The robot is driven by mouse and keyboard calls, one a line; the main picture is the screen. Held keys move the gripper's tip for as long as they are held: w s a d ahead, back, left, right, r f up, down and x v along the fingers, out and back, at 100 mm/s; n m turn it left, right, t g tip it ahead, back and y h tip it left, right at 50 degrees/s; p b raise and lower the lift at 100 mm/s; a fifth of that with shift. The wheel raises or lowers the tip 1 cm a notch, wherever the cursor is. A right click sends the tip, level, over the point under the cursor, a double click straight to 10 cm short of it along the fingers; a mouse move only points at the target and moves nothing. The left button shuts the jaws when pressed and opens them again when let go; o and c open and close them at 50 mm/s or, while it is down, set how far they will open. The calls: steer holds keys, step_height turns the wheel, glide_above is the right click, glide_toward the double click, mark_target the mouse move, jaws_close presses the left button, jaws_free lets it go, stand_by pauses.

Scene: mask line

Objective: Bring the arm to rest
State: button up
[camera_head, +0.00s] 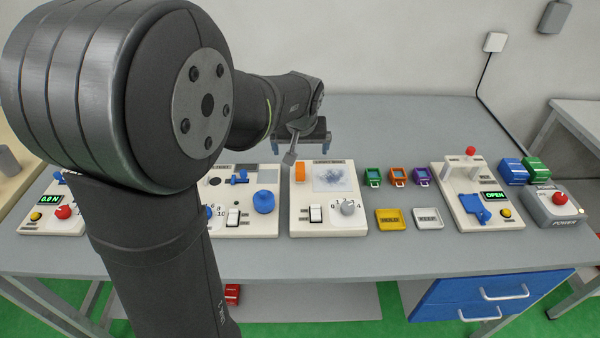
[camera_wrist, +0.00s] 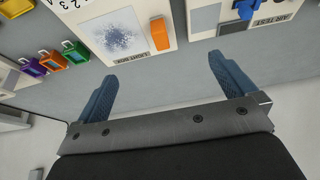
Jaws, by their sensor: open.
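My gripper (camera_head: 302,143) hangs above the back of the grey bench (camera_head: 400,120), behind the light box panel (camera_head: 328,228). In the wrist view my gripper (camera_wrist: 165,92) shows two blue fingers spread wide apart, with nothing between them but bare bench. The fingers are clear of the light box with its orange switch (camera_wrist: 160,34) and speckled screen (camera_wrist: 118,32). My arm covers much of the left side in the head view and hides part of the panels there.
Small coloured frames (camera_head: 397,176) and yellow and white trays (camera_head: 394,219) lie right of the light box. Farther right are a press-like station (camera_head: 478,196), blue and green boxes (camera_head: 525,170) and a power box (camera_head: 553,205). The bench's back strip is clear.

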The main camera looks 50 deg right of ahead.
steer(key=shift+r, duration=0.15)
steer(key=v, duration=0.9)
steer(key=shift+s+r, duration=0.2)
steer(key=shift+r, duration=0.15)
